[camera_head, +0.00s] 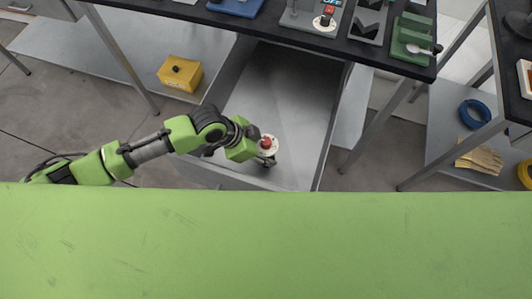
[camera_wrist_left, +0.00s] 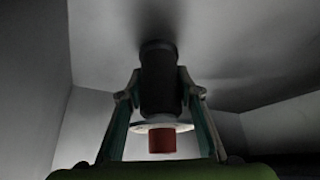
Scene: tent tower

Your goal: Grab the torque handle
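The torque handle (camera_wrist_left: 161,85) shows in the left wrist view as a black cylinder with a white disc and a red end. It lies between the two fingers of my left gripper (camera_wrist_left: 161,88), lengthwise along them, red end towards my palm. Both fingertips appear to press on the sides of the black part. In the head view, the red end and white disc (camera_head: 268,144) show at the tip of my left gripper (camera_head: 266,156), over the near part of an open grey drawer (camera_head: 285,95). The black part is mostly hidden there. My right gripper is not in view.
Drawer walls stand close around my left gripper. The dark tabletop (camera_head: 290,32) above holds a grey fixture with a similar white disc (camera_head: 325,24), and a green holder (camera_head: 408,45). A yellow box (camera_head: 180,73) stands on a shelf at left. The drawer floor looks clear.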

